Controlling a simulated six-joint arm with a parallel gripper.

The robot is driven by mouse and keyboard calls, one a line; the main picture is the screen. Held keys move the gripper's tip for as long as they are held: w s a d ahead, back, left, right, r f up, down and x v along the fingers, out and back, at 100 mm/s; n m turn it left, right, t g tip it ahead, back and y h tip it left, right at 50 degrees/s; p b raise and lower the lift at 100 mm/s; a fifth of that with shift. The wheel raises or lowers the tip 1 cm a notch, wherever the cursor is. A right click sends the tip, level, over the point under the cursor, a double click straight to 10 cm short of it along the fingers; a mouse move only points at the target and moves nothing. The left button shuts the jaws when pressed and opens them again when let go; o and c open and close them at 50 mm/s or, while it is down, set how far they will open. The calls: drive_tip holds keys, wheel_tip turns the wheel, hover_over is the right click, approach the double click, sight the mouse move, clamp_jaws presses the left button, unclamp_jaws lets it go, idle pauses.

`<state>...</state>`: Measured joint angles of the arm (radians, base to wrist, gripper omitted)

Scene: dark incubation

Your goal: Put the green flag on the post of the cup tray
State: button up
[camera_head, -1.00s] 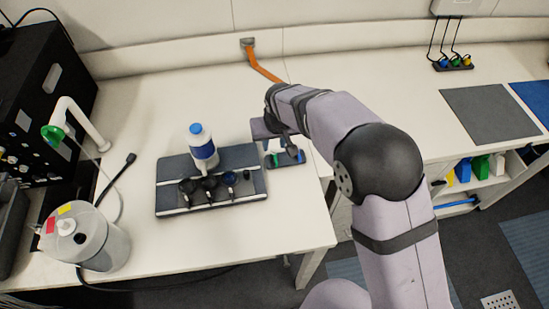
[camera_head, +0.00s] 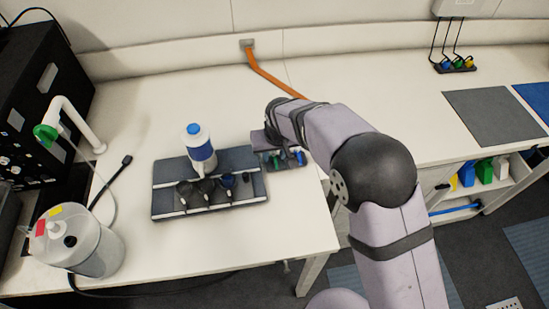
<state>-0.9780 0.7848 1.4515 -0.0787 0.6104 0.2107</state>
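The cup tray (camera_head: 160,205) is a dark grey tray with white stripes, flat on the bench left of centre. Several dark cups stand in a row along its front, and a white bottle with a blue band and cap (camera_head: 200,148) stands at its back. A small dark upright piece, perhaps the post (camera_head: 246,178), is at the tray's right. A small dark holder (camera_head: 290,167) right of the tray carries small green (camera_head: 276,160) and blue pieces; whether the green one is the flag is unclear. My gripper (camera_head: 263,141) is above the holder's left end; its fingers are too unclear to read.
A clear jug with coloured tags (camera_head: 85,248) stands at the front left, near a white curved spout (camera_head: 75,118) and a black cabinet. An orange cable (camera_head: 268,80) runs behind my arm.

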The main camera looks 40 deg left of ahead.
drive_tip(key=c, duration=0.6)
drive_tip(key=shift+c, duration=0.2)
drive_tip(key=shift+r, duration=0.15)
drive_tip(key=shift+r+p, duration=1.15)
drive_tip(key=shift+r, duration=0.45)
